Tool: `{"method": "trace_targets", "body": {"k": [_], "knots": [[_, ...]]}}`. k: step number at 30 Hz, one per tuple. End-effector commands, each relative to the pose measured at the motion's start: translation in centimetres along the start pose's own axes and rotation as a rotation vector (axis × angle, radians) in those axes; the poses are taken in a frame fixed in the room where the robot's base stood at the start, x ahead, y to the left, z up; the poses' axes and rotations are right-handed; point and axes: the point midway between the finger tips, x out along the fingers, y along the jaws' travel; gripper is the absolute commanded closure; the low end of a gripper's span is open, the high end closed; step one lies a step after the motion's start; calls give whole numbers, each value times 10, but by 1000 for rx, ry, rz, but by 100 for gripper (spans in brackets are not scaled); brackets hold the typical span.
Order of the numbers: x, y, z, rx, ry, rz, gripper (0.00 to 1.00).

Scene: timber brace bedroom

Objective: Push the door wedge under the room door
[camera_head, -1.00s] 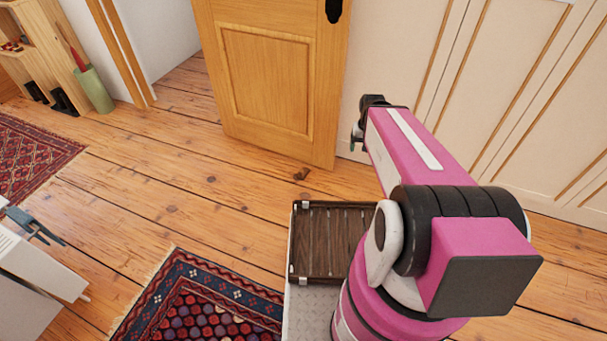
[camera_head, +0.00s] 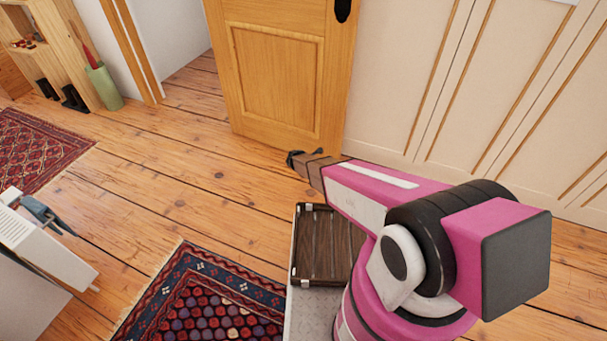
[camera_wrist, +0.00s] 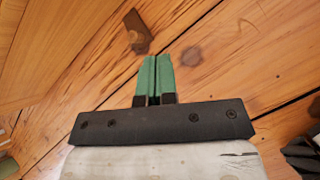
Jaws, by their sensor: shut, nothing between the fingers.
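The door wedge (camera_wrist: 138,32) is a small dark brown block on the floorboards, just ahead of my fingertips in the wrist view. In the head view my arm hides it. The wooden room door (camera_head: 275,85) stands ajar at upper centre; it also fills the upper left of the wrist view (camera_wrist: 45,45). The wedge lies close to the door's lower edge; I cannot tell whether they touch. My gripper (camera_wrist: 155,60) has green fingers, shut and empty, pointing at the wedge with a small gap seen between. In the head view it is near the door's foot (camera_head: 293,158).
A patterned rug (camera_head: 215,300) lies at the lower middle, and a red rug (camera_head: 35,150) at left. A green bin (camera_head: 104,87) stands by a wooden shelf (camera_head: 45,60). A white unit (camera_head: 45,245) is at lower left. The floorboards between are clear.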

Motion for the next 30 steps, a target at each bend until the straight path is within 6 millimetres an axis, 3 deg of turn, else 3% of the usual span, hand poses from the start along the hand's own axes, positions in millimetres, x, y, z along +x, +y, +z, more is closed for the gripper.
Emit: {"method": "trace_targets", "body": {"k": [1, 3, 8, 14, 30], "knots": [[19, 16, -32, -122, -8, 37, 100], [30, 25, -61, -270, -22, 82, 100], [42, 34, -97, -452, -41, 137, 100], [56, 37, -100, -480, -46, 144, 100], [148, 53, -93, -473, -45, 143, 100]]}}
